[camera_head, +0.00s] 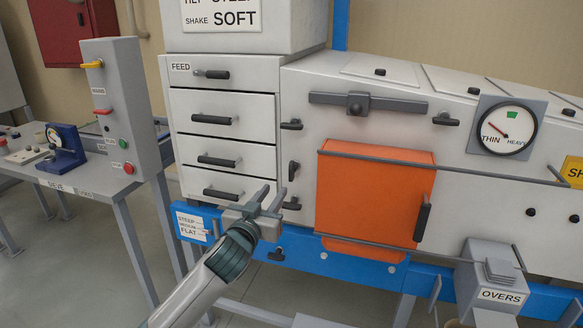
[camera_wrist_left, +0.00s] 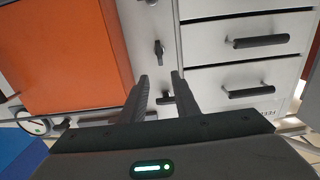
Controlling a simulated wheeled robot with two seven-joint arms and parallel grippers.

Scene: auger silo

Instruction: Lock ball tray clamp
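My left gripper (camera_head: 266,200) is in front of the lowest drawer, its two fingers apart and empty. Several small black clamp handles sit on the narrow strip between the drawers and the orange panel: an upper horizontal one (camera_head: 291,125), a middle upright one (camera_head: 293,170) and a lower horizontal one (camera_head: 291,203) close beside the gripper. None is labelled, so I cannot tell which is the ball tray clamp. In the left wrist view, turned upside down, the middle handle (camera_wrist_left: 158,50) lies beyond the open fingers (camera_wrist_left: 160,82); the upper handle (camera_wrist_left: 166,98) shows between them. My right gripper is out of sight.
The drawer stack (camera_head: 222,150) with black pulls stands left of the strip. The orange panel (camera_head: 375,195) with grey bars is right of it. A blue beam (camera_head: 340,265) runs below. A grey OVERS box (camera_head: 490,280) is at lower right. A control post (camera_head: 115,100) stands left.

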